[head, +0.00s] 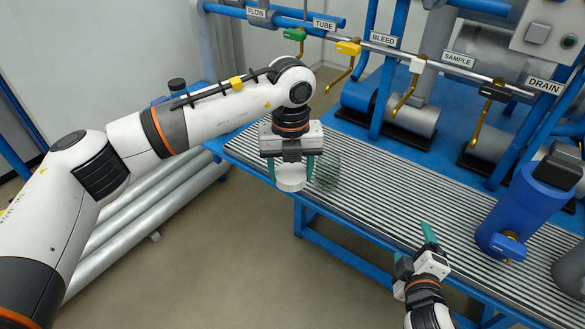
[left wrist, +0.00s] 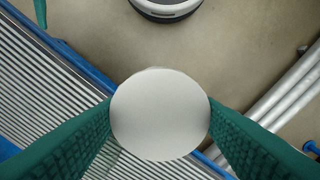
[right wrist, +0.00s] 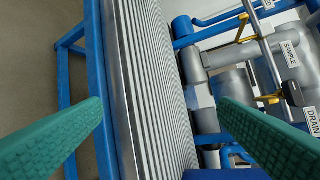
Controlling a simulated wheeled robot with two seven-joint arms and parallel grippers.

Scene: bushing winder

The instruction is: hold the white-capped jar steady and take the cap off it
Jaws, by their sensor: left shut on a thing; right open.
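The white cap (head: 291,183) is between the green fingers of my left gripper (head: 290,168), which is shut on it near the bench's front edge. In the left wrist view the cap (left wrist: 160,115) shows as a round white disc between the fingers. A clear glass jar (head: 328,172) stands on the ribbed bench just right of the cap in the head view. It looks apart from the cap, its top partly hard to make out. My right gripper (head: 430,234) is open and empty over the bench's front edge, well to the right of the jar; its spread fingers show in the right wrist view (right wrist: 162,128).
The ribbed bench top (head: 390,205) is clear between the jar and a blue pump-like body (head: 510,205) on the right. Behind it are blue pipes with labelled valves, such as the yellow handle (head: 348,48). Open floor (head: 220,260) lies in front of the bench.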

